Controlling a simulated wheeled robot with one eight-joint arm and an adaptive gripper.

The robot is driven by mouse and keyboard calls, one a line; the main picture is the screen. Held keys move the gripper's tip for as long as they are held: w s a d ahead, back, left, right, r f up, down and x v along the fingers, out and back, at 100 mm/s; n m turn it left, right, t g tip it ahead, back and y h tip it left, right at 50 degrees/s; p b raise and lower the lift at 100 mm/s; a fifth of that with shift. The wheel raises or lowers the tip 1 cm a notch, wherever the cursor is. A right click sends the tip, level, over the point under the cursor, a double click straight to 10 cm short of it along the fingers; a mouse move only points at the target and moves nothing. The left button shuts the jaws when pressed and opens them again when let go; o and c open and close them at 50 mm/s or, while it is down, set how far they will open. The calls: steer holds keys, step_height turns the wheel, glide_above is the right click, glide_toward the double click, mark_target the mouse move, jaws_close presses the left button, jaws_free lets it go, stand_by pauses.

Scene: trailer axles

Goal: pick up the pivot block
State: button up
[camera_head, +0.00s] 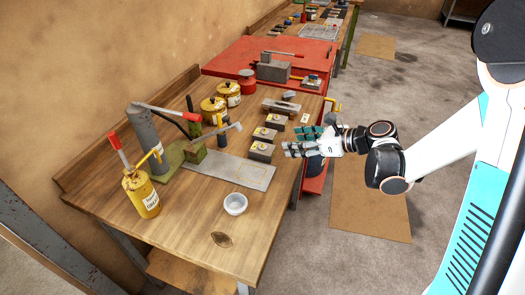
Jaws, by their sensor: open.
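Several small grey blocks with yellow marks stand in a row on the wooden bench: a near one (261,152), a middle one (264,134) and a far one (276,120). I cannot tell which, if any, is the pivot block. My gripper (291,149) is at the bench's right edge, just right of the near block. Its fingers point left toward the blocks. It is open, and nothing shows between its fingers.
A grey plate (228,170) and a white bowl (235,204) lie in front. A grey cylinder (142,135), a yellow oil can (141,192) and yellow tins (213,110) stand left. A red bench (232,58) adjoins behind. The front of the wooden bench is mostly clear.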

mark_target(266, 148)
steer(key=b+x, duration=0.1)
steer(key=x, duration=0.6)
steer(key=shift+f+b, duration=0.1)
steer(key=shift+b, duration=0.3)
steer(key=b+x, duration=0.1)
steer(key=x, duration=0.1)
steer(key=b+x, duration=0.1)
steer(key=x, duration=0.2)
steer(key=shift+s+f, duration=0.1)
steer(key=shift+f, duration=0.3)
steer(key=shift+r, duration=0.1)
jaws_close()
steer(key=shift+r, duration=0.1)
